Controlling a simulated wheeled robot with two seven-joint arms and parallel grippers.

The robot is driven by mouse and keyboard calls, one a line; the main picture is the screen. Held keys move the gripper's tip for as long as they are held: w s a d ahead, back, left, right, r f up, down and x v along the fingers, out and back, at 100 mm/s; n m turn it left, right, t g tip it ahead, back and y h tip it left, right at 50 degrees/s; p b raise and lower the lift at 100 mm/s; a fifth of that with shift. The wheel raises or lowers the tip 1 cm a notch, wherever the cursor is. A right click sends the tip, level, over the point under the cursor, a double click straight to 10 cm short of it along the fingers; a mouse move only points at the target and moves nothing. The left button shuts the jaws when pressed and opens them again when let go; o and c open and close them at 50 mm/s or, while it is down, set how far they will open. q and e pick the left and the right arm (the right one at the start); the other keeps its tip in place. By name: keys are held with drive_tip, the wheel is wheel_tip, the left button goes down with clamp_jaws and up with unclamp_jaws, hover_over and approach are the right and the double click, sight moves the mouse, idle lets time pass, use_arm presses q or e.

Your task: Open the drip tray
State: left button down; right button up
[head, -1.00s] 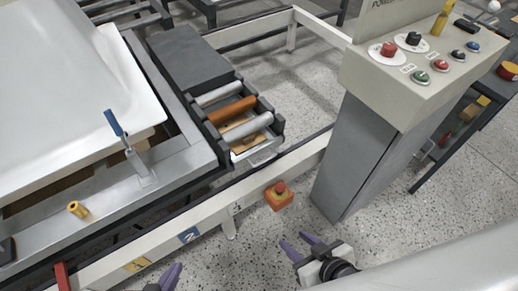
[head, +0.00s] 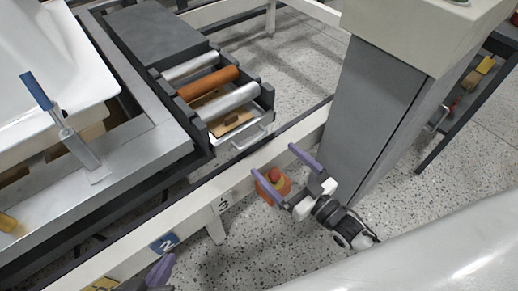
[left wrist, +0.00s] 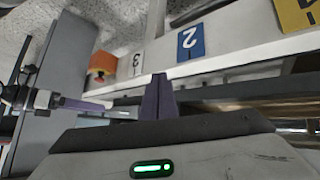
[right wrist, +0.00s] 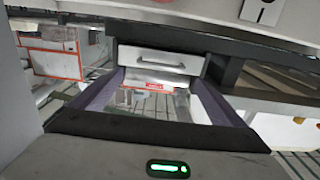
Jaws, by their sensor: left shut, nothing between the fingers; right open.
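The drip tray (head: 238,146) is a pale metal tray with a bar handle, low at the front of the roller unit, below the rollers. In the right wrist view, its front (right wrist: 135,57) and handle lie just beyond my fingertips, flush-looking under a dark frame. My right gripper (head: 272,160) is open and empty, pointing toward the tray with a gap between them. My left gripper (head: 160,272) is at the bottom edge of the head view; its fingers meet with nothing between them in the left wrist view (left wrist: 159,98).
A white rail (head: 185,212) with numbered plates runs in front of the roller unit. An orange box with a red button (head: 274,180) is partly behind my right fingers. A grey control pedestal (head: 370,115) stands to the right.

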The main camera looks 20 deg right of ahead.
drive_tip(key=b+x, duration=0.2)
drive_tip(key=x, duration=0.6)
drive_tip(key=shift+w, duration=0.25)
drive_tip(key=shift+a, duration=0.1)
